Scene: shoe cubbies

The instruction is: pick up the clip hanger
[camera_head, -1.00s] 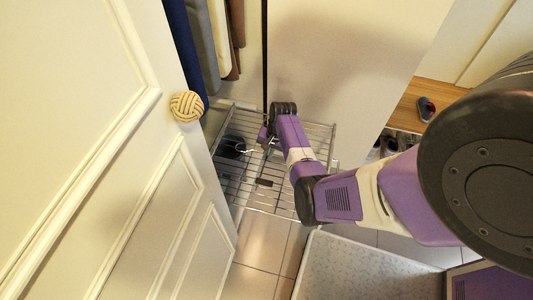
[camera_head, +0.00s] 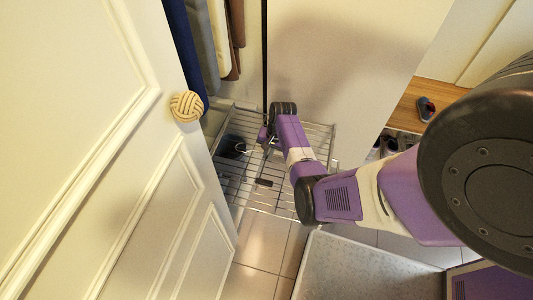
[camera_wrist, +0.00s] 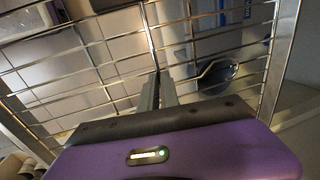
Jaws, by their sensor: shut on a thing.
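My gripper (camera_wrist: 158,90) is shut on the clip hanger, low over a wire rack. In the head view, the hook (camera_head: 243,151) shows to the left of my gripper (camera_head: 264,142). Most of the hanger is hidden by my fingers and wrist or blends with the rack's wires. I cannot tell whether it touches the rack.
The wire rack (camera_head: 285,208) stands below and around my gripper. A white door with a knotted round knob (camera_head: 187,106) is on the left. Rolled or hanging cloths (camera_head: 198,45) are behind it. A dark rounded object (camera_head: 230,147) lies at the rack's left.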

